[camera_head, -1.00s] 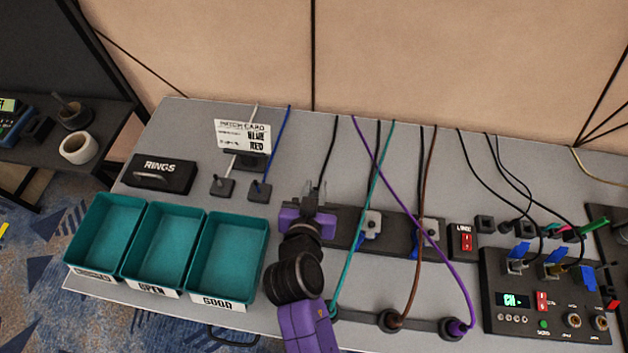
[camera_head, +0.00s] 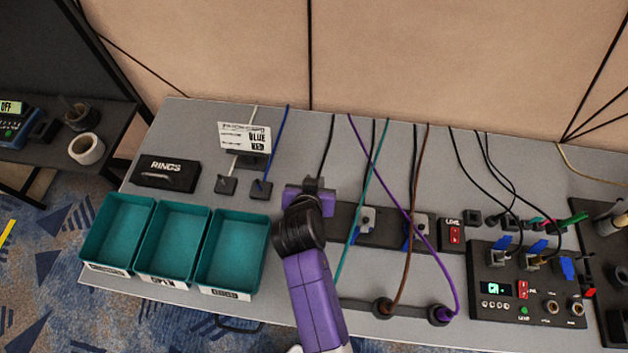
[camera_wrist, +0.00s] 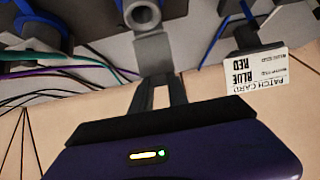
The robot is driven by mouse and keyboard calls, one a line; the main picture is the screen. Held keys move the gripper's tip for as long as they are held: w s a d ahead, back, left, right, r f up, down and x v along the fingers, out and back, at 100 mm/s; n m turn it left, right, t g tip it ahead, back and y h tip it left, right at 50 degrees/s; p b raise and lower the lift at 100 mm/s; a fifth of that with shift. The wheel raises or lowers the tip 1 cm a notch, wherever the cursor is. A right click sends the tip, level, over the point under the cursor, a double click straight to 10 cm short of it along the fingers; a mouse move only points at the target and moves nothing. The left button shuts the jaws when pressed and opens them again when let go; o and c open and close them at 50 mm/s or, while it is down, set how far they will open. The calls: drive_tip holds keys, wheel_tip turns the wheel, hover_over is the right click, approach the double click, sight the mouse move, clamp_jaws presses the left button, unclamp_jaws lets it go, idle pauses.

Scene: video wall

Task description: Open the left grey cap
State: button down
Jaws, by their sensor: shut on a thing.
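My gripper (camera_wrist: 160,90) is shut on a light grey piece, the left grey cap (camera_wrist: 153,52), in the wrist view. The cap's stem lies between the fingertips, and a round, ringed grey end (camera_wrist: 141,14) shows beyond it at the top edge. In the head view my gripper (camera_head: 317,184) is at the left end of the dark strip (camera_head: 342,222), and my purple and black wrist hides the left cap. Two other grey units with blue parts, the middle one (camera_head: 368,217) and the right one (camera_head: 415,226), sit along the strip.
Teal, purple and brown cables hang close to the right of my arm. A patch card (camera_head: 244,138) stands behind at left; it also shows upside down in the wrist view (camera_wrist: 258,80). Three teal bins (camera_head: 232,214) are left of my arm. A control box (camera_head: 525,312) is at right.

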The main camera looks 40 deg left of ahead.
drive_tip(key=c, duration=1.3)
unclamp_jaws()
drive_tip(key=v, duration=0.8)
drive_tip(key=shift+f+b, duration=0.1)
drive_tip(key=shift+b, duration=0.3)
